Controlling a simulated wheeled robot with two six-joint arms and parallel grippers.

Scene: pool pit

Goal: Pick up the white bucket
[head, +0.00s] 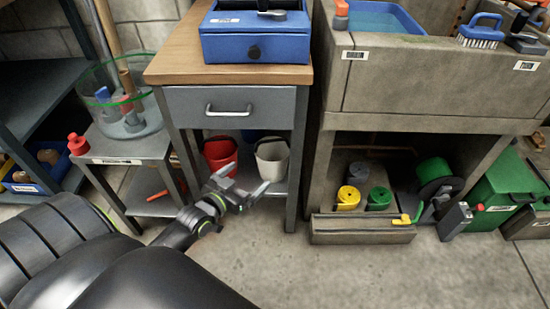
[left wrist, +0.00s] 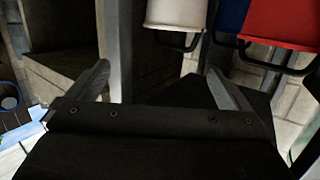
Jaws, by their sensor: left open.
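The white bucket (head: 271,160) stands upright on the lower shelf of the wooden-topped bench, right of a red bucket (head: 219,153). My left gripper (head: 245,181) is open and empty, in front of the shelf and just front-left of the white bucket, apart from it. In the left wrist view the white bucket (left wrist: 178,14) shows inverted at the top edge, with its dark handle hanging clear, beyond the open fingers (left wrist: 158,82). Part of the white bucket is cut off there. My right gripper is not in view.
The bench (head: 160,70) has a drawer (head: 231,105) above the shelf and legs on both sides. A blue toolbox (head: 256,38) sits on top. A small side table (head: 122,150) stands left, a concrete sink unit (head: 420,85) right. The floor (head: 360,270) in front is clear.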

